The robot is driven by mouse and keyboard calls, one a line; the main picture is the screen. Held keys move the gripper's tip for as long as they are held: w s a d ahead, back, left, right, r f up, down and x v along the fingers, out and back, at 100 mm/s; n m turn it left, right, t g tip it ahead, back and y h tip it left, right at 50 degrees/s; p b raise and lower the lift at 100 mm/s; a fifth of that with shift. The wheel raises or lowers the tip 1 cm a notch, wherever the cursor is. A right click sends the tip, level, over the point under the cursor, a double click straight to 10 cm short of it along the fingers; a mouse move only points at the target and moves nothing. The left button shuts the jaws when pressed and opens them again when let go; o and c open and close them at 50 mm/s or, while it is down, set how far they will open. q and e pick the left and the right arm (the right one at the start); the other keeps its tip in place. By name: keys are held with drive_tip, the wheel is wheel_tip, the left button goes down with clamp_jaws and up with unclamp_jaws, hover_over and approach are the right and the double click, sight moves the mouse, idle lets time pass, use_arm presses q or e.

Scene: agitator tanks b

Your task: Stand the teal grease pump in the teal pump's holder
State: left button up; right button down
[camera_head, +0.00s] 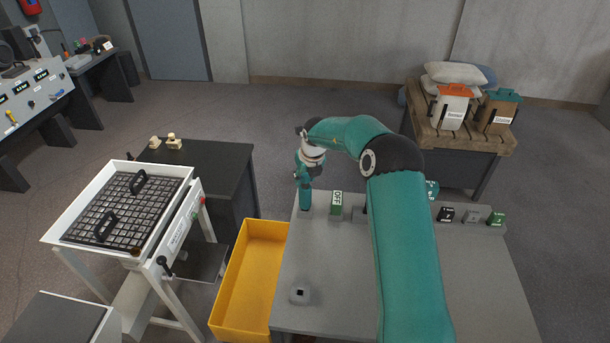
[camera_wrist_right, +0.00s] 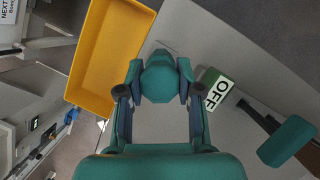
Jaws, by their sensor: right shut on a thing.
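My right gripper (camera_head: 304,183) is at the far left corner of the grey table. It is shut on a teal piece, which I take to be the teal grease pump (camera_head: 305,202), hanging below the fingers. In the right wrist view the pump (camera_wrist_right: 160,82) shows end-on as a faceted teal block between the two fingers (camera_wrist_right: 155,95). I cannot tell whether its lower end touches the table. A small grey block with a dark opening (camera_head: 299,294) stands near the table's front left; I cannot tell if it is the holder. My left gripper is not in view.
A green OFF block (camera_head: 336,203) stands just right of the gripper, also in the wrist view (camera_wrist_right: 216,90). Another teal thing (camera_head: 432,189) is partly behind my arm. Small labelled blocks (camera_head: 471,216) line the table's back right. A yellow bin (camera_head: 247,280) adjoins the table's left.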

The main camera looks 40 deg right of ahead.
drive_tip(key=shift+f, duration=0.25)
drive_tip(key=c, duration=0.7)
unclamp_jaws()
